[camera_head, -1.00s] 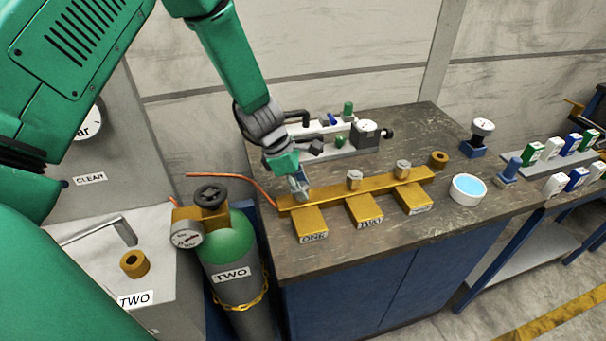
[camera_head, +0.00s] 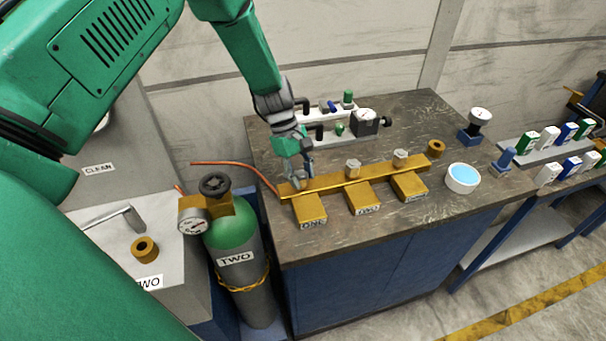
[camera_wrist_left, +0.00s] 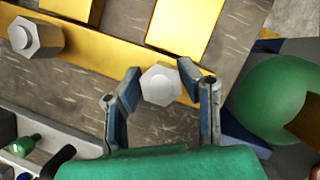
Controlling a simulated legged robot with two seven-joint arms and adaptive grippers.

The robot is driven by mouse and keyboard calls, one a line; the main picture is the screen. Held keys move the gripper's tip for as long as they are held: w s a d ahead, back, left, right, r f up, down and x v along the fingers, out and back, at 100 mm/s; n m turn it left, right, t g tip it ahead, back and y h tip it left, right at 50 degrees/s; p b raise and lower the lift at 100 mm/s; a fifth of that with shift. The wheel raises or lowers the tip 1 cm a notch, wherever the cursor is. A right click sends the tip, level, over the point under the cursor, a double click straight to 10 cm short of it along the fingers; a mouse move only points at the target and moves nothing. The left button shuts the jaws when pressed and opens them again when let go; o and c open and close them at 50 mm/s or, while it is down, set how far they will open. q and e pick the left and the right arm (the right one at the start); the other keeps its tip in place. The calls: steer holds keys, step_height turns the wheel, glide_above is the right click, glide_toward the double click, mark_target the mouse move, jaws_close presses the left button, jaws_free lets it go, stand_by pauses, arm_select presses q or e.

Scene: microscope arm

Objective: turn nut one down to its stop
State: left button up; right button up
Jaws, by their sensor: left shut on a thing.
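Nut one (camera_wrist_left: 160,85), a pale grey hex nut, sits over the brass bar (camera_head: 345,180), at the end by the block labelled ONE (camera_head: 309,209). My left gripper (camera_head: 298,181) points down onto it. In the wrist view the blue-padded fingers of this gripper (camera_wrist_left: 159,88) stand on either side of the nut and are shut on it. In the head view the gripper mostly hides the nut. The nut's underside and any gap below it are hidden. My right gripper is in neither view.
Two more hex nuts (camera_head: 353,167) (camera_head: 400,158) stand along the bar. Behind it is a grey fixture with a gauge block (camera_head: 366,122). A green cylinder (camera_head: 235,235) stands left of the bench. A white dish (camera_head: 462,178) and brass ring (camera_head: 437,148) are at the right.

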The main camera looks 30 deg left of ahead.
arm_select(q)
steer(key=shift+a+f, duration=0.1)
steer(key=shift+a, duration=0.05)
stand_by(0.3)
steer(key=o, duration=1.1)
steer(key=shift+o, duration=0.2)
steer(key=shift+w+a, duration=0.1)
steer(key=shift+w, duration=0.05)
steer(key=shift+a, duration=0.1)
steer(key=v, duration=1.1)
steer(key=shift+a+r, duration=0.25)
steer(key=shift+r, duration=0.05)
steer(key=shift+w+d, duration=0.1)
steer(key=shift+w, duration=0.05)
steer(key=shift+f, duration=0.1)
